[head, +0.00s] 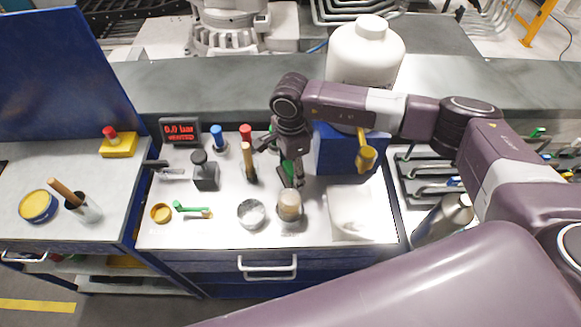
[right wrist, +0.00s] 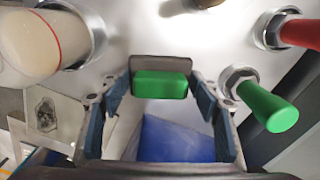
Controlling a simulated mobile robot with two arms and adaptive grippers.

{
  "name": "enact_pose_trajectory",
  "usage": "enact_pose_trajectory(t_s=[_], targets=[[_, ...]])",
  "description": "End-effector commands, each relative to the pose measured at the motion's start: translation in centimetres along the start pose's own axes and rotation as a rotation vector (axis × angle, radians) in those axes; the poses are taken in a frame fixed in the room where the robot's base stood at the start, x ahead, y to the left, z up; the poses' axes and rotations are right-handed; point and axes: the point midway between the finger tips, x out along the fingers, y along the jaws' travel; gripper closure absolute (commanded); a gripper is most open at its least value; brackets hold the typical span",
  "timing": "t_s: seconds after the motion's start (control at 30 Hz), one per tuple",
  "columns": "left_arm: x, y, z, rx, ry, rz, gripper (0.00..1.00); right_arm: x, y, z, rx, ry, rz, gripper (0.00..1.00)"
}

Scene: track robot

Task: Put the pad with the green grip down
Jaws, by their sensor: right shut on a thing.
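My right gripper (head: 290,182) hangs over the middle of the light worktop, between a blue block and a cup with a beige rounded top. In the right wrist view, the grey pad with the green grip (right wrist: 160,84) sits between the two fingers of the right gripper (right wrist: 160,92), which is shut on it. In the head view the arm and fingers mostly hide this pad; a little green (head: 288,170) shows by the fingers. I cannot tell whether the pad touches the worktop (head: 225,235). My left gripper is in no view.
The blue block (head: 335,160) stands close on the right, the beige-topped cup (head: 289,207) in front. A metal dish (head: 251,213), a green-handled tool (head: 190,208) and a dark block (head: 205,175) lie left. Upright red (right wrist: 300,30) and green (right wrist: 268,106) handles stand close by.

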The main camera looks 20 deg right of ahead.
Motion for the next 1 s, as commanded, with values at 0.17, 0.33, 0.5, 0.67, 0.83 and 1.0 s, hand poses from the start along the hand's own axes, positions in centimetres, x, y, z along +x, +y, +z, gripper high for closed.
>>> enact_pose_trajectory(t_s=[0.17,0.33,0.5,0.67,0.83,1.0], targets=[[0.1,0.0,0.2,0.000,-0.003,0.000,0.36,0.0,0.0,0.0,0.000,0.000,-0.001,0.70],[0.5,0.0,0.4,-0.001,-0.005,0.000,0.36,0.3,0.0,0.0,0.000,0.000,-0.001,0.40],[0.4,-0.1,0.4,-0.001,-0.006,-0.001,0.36,0.2,0.0,0.0,0.000,0.000,0.000,0.25],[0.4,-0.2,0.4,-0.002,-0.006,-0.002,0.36,0.2,0.0,0.0,0.000,0.000,0.000,0.25],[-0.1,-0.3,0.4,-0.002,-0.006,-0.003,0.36,-0.2,0.0,0.0,0.000,0.000,0.000,0.25],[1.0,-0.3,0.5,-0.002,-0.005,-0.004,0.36,-2.3,-0.2,0.0,-0.001,0.000,-0.005,0.25]])
